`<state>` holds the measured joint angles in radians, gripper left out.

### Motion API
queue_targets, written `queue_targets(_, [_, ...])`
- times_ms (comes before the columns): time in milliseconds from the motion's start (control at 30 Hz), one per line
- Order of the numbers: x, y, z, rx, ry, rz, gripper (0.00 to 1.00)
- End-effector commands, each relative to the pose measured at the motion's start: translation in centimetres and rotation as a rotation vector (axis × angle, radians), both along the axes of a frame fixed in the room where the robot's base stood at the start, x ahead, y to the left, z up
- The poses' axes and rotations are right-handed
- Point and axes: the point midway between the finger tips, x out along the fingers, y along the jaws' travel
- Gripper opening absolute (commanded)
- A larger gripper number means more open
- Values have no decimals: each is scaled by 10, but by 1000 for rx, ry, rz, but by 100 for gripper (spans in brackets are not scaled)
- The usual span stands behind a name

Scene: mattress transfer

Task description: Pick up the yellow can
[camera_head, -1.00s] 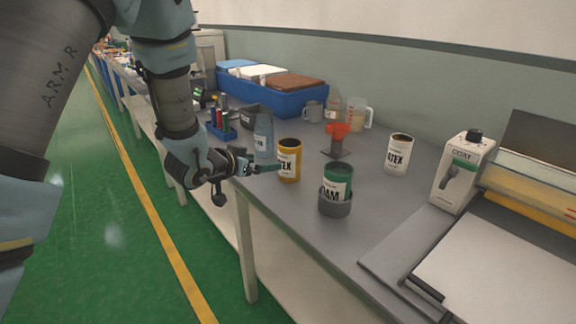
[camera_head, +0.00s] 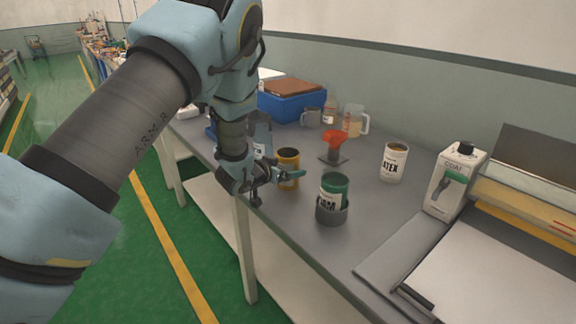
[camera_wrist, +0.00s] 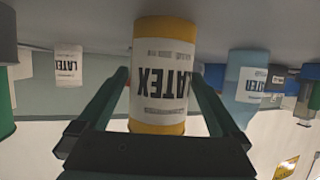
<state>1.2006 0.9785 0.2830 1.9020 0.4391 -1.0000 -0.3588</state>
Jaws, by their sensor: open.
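The yellow can (camera_head: 289,161) with a white LATEX label stands upright near the front edge of the grey table. It also shows in the wrist view (camera_wrist: 162,45), large, upside down and near the centre. My gripper (camera_head: 290,174) is at the can, coming from the left. In the wrist view my gripper (camera_wrist: 160,80) is open, with one green finger on each side of the can. I cannot tell whether either finger touches it. In the head view, a finger crosses in front of the can and my wrist hides part of its left side.
A blue bottle (camera_head: 262,140) is behind my wrist.

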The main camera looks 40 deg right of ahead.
Motion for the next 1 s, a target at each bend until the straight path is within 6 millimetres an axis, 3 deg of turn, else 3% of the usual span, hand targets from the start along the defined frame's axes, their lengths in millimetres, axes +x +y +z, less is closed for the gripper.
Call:
queue_targets(267, [1, -2, -1, -1, 0, 0, 99])
queue_targets(1000, [1, -2, -1, -1, 0, 0, 16])
